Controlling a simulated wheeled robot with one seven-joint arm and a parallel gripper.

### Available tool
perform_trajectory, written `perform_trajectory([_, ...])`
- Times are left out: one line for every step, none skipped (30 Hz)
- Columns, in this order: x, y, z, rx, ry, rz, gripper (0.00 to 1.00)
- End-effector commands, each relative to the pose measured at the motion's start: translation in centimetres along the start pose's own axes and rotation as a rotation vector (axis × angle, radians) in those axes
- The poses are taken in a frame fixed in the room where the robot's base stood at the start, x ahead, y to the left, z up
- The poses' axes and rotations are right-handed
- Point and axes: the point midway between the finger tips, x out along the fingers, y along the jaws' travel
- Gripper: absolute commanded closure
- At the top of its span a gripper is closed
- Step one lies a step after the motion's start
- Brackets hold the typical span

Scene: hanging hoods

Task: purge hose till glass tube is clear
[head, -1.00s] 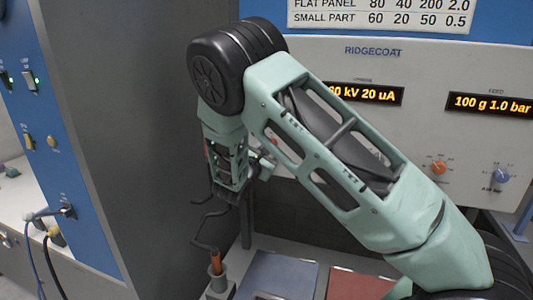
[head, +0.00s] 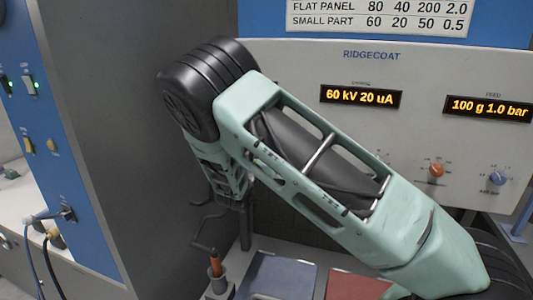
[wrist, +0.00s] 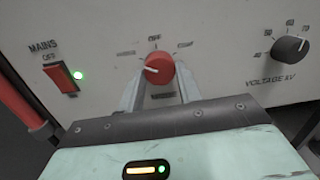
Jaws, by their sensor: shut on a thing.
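In the wrist view my gripper (wrist: 158,82) is shut on a red knob (wrist: 159,68) on a pale panel, one finger on each side. A pale pointer line on the knob points left, and "OFF" is printed above it. In the head view the knob is not visible, and my forearm and wrist cover that part of the scene. I cannot make out a glass tube or purge hose in either view.
A red rocker switch (wrist: 62,78) marked "MAINS" and a black voltage knob (wrist: 290,50) flank the red knob. The cabinet display (head: 360,97) reads 60 kV 20 uA; the feed display (head: 489,107) reads 100 g 1.0 bar. An orange-handled tool (head: 215,265) stands low.

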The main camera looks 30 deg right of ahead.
Motion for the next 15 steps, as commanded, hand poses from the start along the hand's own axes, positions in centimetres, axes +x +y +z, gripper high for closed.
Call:
perform_trajectory([-0.12,-0.01,-0.22,-0.005,0.004,0.001,0.88])
perform_trajectory([-0.12,-0.01,-0.22,-0.006,0.004,0.001,0.88])
perform_trajectory([-0.12,-0.01,-0.22,-0.006,0.004,0.001,0.88])
perform_trajectory([-0.12,-0.01,-0.22,-0.006,0.004,0.001,0.88])
perform_trajectory([-0.12,-0.01,-0.23,-0.006,0.004,0.001,0.88])
perform_trajectory([-0.12,-0.01,-0.23,-0.005,0.004,0.001,0.88])
perform_trajectory([-0.12,-0.02,-0.23,-0.005,0.004,0.001,0.88])
perform_trajectory([-0.12,-0.01,-0.23,-0.005,0.004,0.001,0.88])
perform_trajectory([-0.12,-0.02,-0.23,-0.005,0.004,0.001,0.88])
perform_trajectory([-0.12,-0.02,-0.24,-0.005,0.004,0.001,0.6])
perform_trajectory([-0.12,-0.01,-0.24,-0.005,0.005,0.001,0.52])
perform_trajectory([-0.11,-0.01,-0.22,-0.005,0.004,0.001,0.44])
perform_trajectory([-0.11,-0.01,-0.2,-0.004,0.004,0.001,0.44])
perform_trajectory([-0.09,-0.01,-0.18,-0.004,0.003,0.001,0.44])
perform_trajectory([-0.08,-0.01,-0.16,-0.003,0.003,0.001,0.44])
